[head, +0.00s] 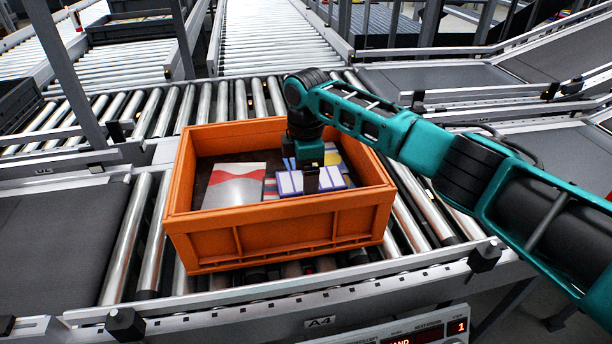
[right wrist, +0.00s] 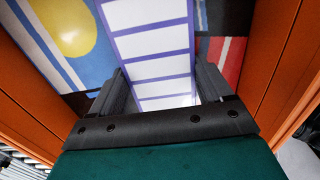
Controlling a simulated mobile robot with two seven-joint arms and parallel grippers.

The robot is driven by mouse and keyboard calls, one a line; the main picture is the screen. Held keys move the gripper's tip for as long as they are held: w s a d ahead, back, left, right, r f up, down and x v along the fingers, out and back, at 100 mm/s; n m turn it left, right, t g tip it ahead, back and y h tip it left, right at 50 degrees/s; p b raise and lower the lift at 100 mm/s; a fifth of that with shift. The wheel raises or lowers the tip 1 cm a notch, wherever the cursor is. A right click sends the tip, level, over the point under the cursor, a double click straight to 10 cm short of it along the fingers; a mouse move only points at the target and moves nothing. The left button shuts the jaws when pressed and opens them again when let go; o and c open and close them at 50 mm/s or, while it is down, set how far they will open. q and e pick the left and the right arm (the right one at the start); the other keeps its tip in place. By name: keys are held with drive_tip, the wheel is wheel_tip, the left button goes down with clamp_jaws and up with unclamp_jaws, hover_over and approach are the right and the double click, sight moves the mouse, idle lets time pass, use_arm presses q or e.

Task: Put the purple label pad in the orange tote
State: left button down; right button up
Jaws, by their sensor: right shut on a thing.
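The orange tote (head: 275,240) stands on the roller conveyor, and its walls also show in the right wrist view (right wrist: 283,62). The purple label pad (head: 289,184), white labels with purple borders, is inside the tote's outline toward its right half. My right gripper (head: 313,186) reaches down into the tote and is shut on the pad. In the right wrist view the pad (right wrist: 153,47) runs between the two fingers of my right gripper (right wrist: 160,98). I cannot tell whether the pad touches what lies beneath it. My left gripper is not in view.
A grey and white packet with a red band (head: 236,186) lies in the tote's left half. A blue packet with a yellow disc (right wrist: 70,35) lies beside the pad. Rollers (head: 145,240) and a dark belt (head: 55,235) lie left of the tote.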

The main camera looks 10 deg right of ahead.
drive_tip(key=o, duration=1.1)
drive_tip(key=shift+f, duration=0.1)
drive_tip(key=shift+c, duration=0.2)
wheel_tip(320, 180, up, 12)
drive_tip(key=p, duration=0.1)
drive_tip(key=shift+r, duration=0.2)
